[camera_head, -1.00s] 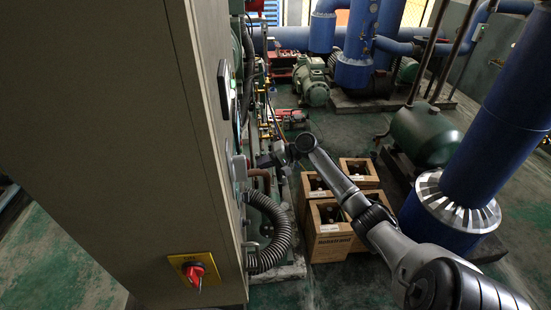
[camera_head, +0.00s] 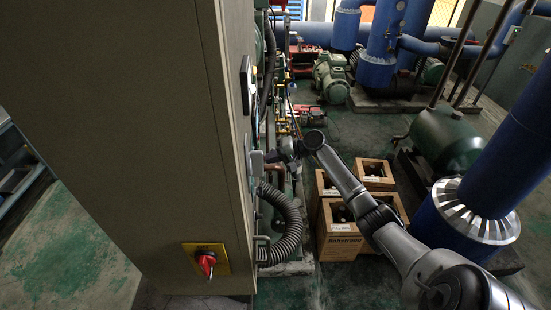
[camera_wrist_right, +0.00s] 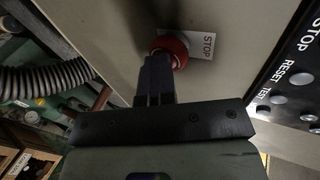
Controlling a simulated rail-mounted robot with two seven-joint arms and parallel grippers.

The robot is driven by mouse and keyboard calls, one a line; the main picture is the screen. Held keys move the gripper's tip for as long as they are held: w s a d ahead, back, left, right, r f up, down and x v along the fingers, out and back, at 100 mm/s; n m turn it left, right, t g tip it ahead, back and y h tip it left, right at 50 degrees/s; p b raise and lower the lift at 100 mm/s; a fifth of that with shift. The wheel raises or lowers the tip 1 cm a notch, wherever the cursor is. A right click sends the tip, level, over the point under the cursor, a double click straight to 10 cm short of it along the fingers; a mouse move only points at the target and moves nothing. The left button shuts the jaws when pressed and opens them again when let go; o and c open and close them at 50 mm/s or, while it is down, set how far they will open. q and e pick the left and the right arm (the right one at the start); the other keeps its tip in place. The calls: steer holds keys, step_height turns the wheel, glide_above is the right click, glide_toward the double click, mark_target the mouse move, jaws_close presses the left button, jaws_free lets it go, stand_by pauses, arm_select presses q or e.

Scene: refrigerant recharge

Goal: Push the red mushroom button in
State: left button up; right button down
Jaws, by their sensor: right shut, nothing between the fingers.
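The red mushroom button (camera_wrist_right: 172,46) sticks out of the cabinet face beside a white STOP label (camera_wrist_right: 206,44) in the right wrist view. My right gripper (camera_wrist_right: 156,62) is shut and empty. Its dark fingertips are at the button and cover its lower left part; whether they touch it I cannot tell. In the head view the right gripper (camera_head: 272,156) is close against the cabinet's side panel, and I cannot make out the button there. My left gripper is not in view.
The tall cabinet (camera_head: 130,120) fills the left. A red rotary switch (camera_head: 206,262) sits on a yellow plate low on it. A ribbed hose (camera_head: 288,232) hangs below my gripper. Wooden crates (camera_head: 340,240) stand on the floor. A button panel (camera_wrist_right: 290,85) lies right of the STOP label.

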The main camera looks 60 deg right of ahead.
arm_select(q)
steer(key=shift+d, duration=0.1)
arm_select(e)
steer(key=shift+w+a+f, duration=0.1)
steer(key=shift+a+f, duration=0.05)
steer(key=shift+a, duration=0.05)
arm_select(q)
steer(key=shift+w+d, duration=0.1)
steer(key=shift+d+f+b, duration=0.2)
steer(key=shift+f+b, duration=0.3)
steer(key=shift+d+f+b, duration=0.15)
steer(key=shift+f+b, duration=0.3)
steer(key=shift+b, duration=0.05)
arm_select(e)
steer(key=f+v, duration=0.2)
steer(key=v, duration=1.1)
steer(key=shift+s+d+r, duration=0.2)
steer(key=shift+s+d, duration=0.35)
steer(key=shift+s, duration=0.1)
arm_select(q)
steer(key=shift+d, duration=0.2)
